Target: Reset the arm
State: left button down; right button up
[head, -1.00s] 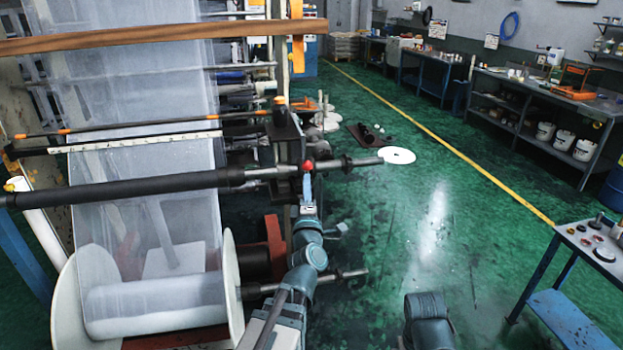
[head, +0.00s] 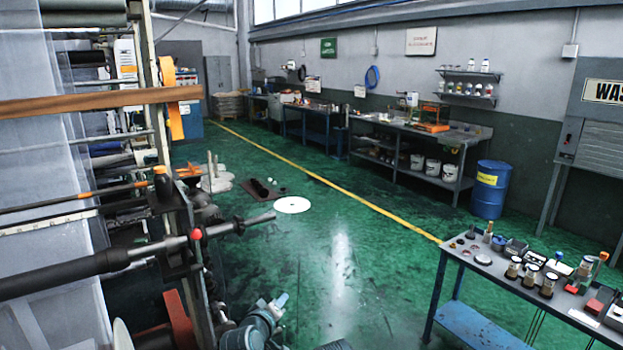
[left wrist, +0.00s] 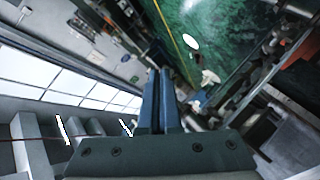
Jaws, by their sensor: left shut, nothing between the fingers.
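My left gripper (head: 278,303) is low in the head view, to the right of the film tower and clear of its rollers. In the left wrist view its two dark blue fingers (left wrist: 161,100) lie side by side, shut with nothing between them. The film tower stands at the left, with a translucent film sheet (head: 45,120), a black roller (head: 60,275) and a red knob (head: 196,234) by the roller's end. The film roll at its foot is mostly out of frame. My right gripper is not in view.
A blue table (head: 450,262) with small jars and tools stands at the right front. A long workbench (head: 470,137) and a blue drum (head: 490,190) stand by the far wall. A white disc (head: 292,205) lies on the open green floor (head: 350,270).

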pick_arm(q)
jog(key=s+d+f+m+g, duration=0.5)
jog(key=s+f, duration=0.1)
jog(key=f, duration=0.2)
jog(key=s+a+f+m+g+y, duration=0.1)
jog(key=s+f+m+g+y, duration=0.1)
jog(key=s, duration=0.7)
jog(key=s+a+f+m+g+y, duration=0.1)
jog(key=s+f+m+g+y, duration=0.1)
jog(key=s+f+m+g, duration=0.2)
jog(key=s+g, duration=0.3)
jog(key=s, duration=0.1)
jog(key=shift+s+a+f+y, duration=0.25)
jog(key=shift+s+y, duration=0.15)
